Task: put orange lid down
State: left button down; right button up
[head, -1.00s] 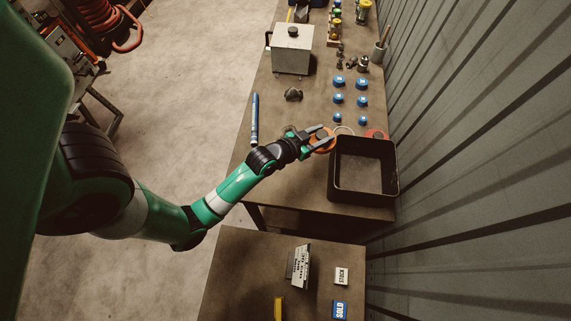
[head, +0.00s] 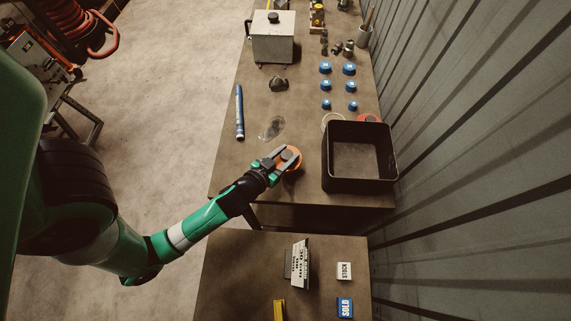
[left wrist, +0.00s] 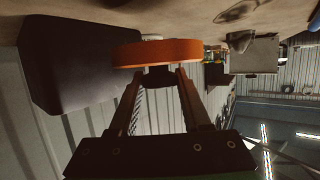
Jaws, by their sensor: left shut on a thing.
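My left gripper (head: 284,160) is shut on the round orange lid (head: 293,155), over the table's front part, left of the black bin. In the left wrist view the orange lid (left wrist: 156,53) sits between the fingertips (left wrist: 160,75), its flat rim seen edge-on. The lid is close to the tabletop; I cannot tell whether it touches. The fingers hide part of the lid in the head view. My right gripper is not in view.
The open black bin (head: 326,172) stands right of the lid; it also shows in the left wrist view (left wrist: 75,75). A clear disc (head: 271,128), a pale ring (head: 332,121), a red-orange round piece (head: 368,118) and several blue caps (head: 349,69) lie behind. A blue tube (head: 239,112) lies left.

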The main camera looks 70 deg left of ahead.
pick_arm(q)
jog(key=shift+s+d+f, duration=0.1)
jog(key=shift+d+f, duration=0.2)
jog(key=shift+f, duration=0.2)
jog(key=shift+s+d+f, duration=0.1)
jog(key=shift+d+f, duration=0.15)
jog(key=shift+f, duration=0.2)
jog(key=shift+s+d, duration=0.1)
jog(key=shift+d, duration=0.1)
jog(key=shift+s+d+f+b, duration=0.1)
jog(key=shift+d+f+b, duration=0.1)
jog(key=shift+f+b, duration=1.3)
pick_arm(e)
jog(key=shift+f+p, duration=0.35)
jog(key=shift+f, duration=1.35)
pick_arm(q)
jog(key=shift+f, duration=0.4)
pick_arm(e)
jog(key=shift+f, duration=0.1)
pick_arm(q)
jog(key=shift+c, duration=1.8)
grip_release()
